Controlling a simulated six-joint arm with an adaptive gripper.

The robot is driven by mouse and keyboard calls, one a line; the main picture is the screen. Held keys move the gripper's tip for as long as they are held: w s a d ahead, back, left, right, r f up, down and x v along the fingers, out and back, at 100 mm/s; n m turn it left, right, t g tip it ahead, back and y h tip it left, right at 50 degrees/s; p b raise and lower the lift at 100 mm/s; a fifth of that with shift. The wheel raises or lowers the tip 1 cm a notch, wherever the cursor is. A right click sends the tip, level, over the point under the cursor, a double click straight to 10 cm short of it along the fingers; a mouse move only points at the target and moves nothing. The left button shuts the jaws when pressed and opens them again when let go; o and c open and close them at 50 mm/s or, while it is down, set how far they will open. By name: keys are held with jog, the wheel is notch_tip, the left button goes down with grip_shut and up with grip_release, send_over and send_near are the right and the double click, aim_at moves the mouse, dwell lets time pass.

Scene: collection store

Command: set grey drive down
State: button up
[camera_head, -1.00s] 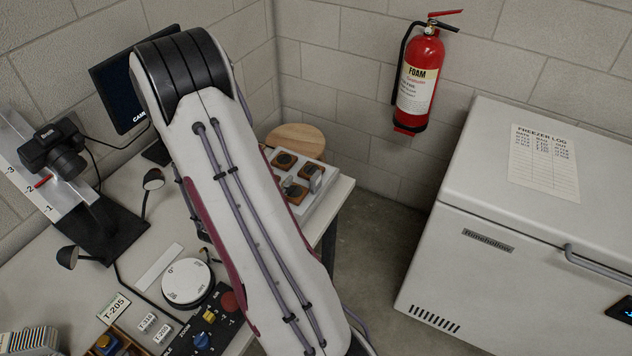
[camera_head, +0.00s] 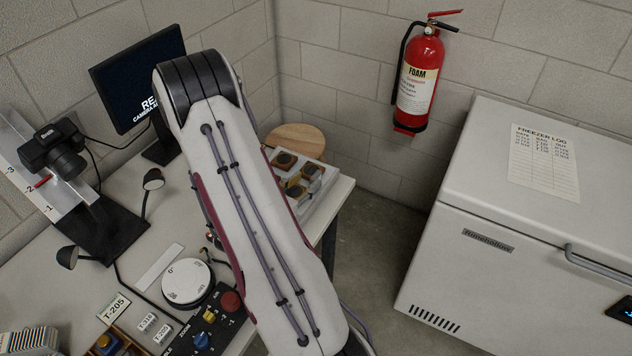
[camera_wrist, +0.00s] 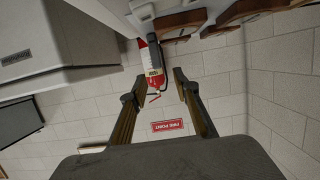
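My gripper (camera_wrist: 156,86) is open in the wrist view, its two fingers well apart with nothing held between them. A white tray (camera_head: 322,208) with wooden blocks (camera_head: 296,191) stands at the table's right end, partly behind my arm. A small grey piece (camera_head: 317,185) at the tray's right side may be the grey drive; it is too small to be sure.
A round wooden stool (camera_head: 297,138) stands behind the tray. A monitor (camera_head: 137,78), camera stand (camera_head: 105,228), white dial (camera_head: 187,282) and control box (camera_head: 205,330) are left of my arm. A fire extinguisher (camera_head: 418,85) hangs on the wall; a freezer (camera_head: 520,230) stands right.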

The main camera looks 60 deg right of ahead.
aim_at(312, 180)
jog(key=shift+x, duration=0.85)
jog(key=shift+s+d+f, duration=0.1)
jog(key=shift+d+f, duration=0.4)
jog(key=shift+d, duration=0.3)
jog(key=shift+s+d+f, duration=0.1)
jog(key=shift+d+f, duration=0.4)
jog(key=shift+d, duration=0.3)
jog(key=shift+x, duration=0.75)
grip_shut()
